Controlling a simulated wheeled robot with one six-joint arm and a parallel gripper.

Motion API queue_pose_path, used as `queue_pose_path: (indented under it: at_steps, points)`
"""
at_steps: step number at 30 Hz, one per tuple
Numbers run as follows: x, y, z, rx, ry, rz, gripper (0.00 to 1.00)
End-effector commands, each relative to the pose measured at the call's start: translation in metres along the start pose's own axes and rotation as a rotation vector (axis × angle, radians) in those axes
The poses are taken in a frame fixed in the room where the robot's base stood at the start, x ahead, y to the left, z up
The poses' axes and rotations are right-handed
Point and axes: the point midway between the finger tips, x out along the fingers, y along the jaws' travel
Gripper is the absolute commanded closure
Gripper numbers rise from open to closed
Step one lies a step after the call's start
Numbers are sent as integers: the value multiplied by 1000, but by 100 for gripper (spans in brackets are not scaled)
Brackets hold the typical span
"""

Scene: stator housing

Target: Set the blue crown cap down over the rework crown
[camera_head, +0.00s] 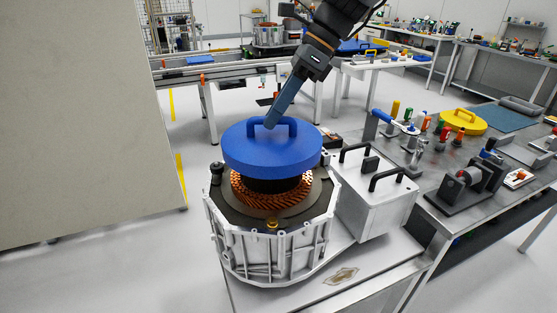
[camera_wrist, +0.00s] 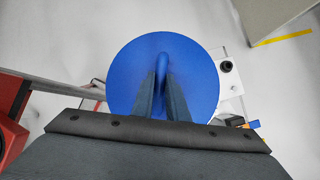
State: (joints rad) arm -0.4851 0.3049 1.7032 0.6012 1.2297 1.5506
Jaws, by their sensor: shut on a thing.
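The blue crown cap (camera_head: 273,149) is a round disc with a handle on top. My gripper (camera_head: 271,122) is shut on the handle from above. In the wrist view the cap (camera_wrist: 195,75) fills the middle, with my two fingers (camera_wrist: 162,88) on either side of its handle. The rework crown (camera_head: 268,192) is a ring of copper windings in the silver stator housing (camera_head: 272,258). The cap hangs over the crown, nearly level, and hides its upper part. Copper shows below the cap's rim. I cannot tell whether the cap touches the crown.
A silver box with black handles (camera_head: 375,208) stands right of the housing on the same bench. A workbench with tools and a yellow disc (camera_head: 463,122) is further right. A large beige panel (camera_head: 80,120) stands at the left. Another bench is behind.

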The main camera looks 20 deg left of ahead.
Motion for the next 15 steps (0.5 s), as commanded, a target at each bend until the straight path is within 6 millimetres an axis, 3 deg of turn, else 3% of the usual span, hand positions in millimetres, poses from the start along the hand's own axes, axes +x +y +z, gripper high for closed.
queue_pose_path:
  at_steps: [6, 15]
  points:
    - [32, -4, -20, 3, 1, 3, 100]
    - [54, -8, -33, 3, 0, 2, 100]
